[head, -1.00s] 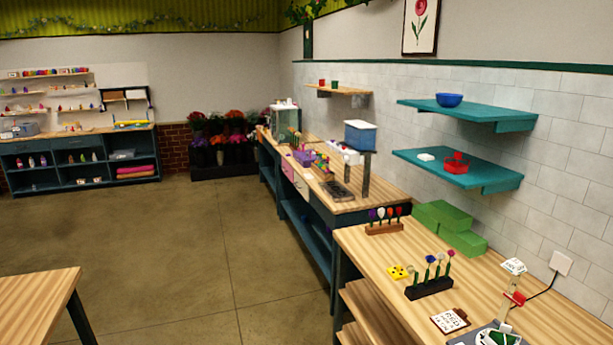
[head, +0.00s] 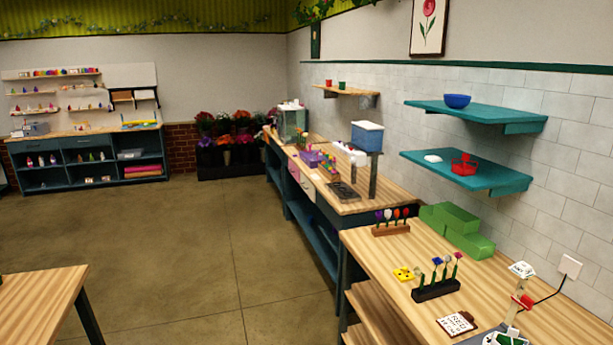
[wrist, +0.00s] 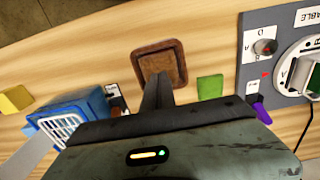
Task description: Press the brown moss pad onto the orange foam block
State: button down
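In the wrist view my gripper (wrist: 157,82) points down at the worktop, its dark fingers close together, with nothing clearly seen between them. A brown square piece with a raised rim (wrist: 160,62) shows at and beyond the fingertips. I cannot tell whether it is the brown moss pad or a tray, nor whether the fingers touch it. A flat green square (wrist: 210,87) lies to its right. I make out no orange foam block in either view. My gripper does not show in the head view.
In the wrist view, a blue basket (wrist: 75,117) and a yellow block (wrist: 15,100) are at left; a grey device with a dial (wrist: 265,47) is at right. In the head view, green blocks (head: 460,240) and a dark flower rack (head: 436,290) stand on the near worktop.

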jog(key=shift+f, duration=0.1)
dwell(0.3)
jog(key=shift+f+b, duration=0.7)
jog(key=shift+b, duration=0.1)
jog(key=shift+f, duration=0.1)
dwell(1.4)
jog(key=shift+r+p, duration=3.5)
jog(key=shift+r, duration=0.1)
jog(key=shift+f, duration=0.1)
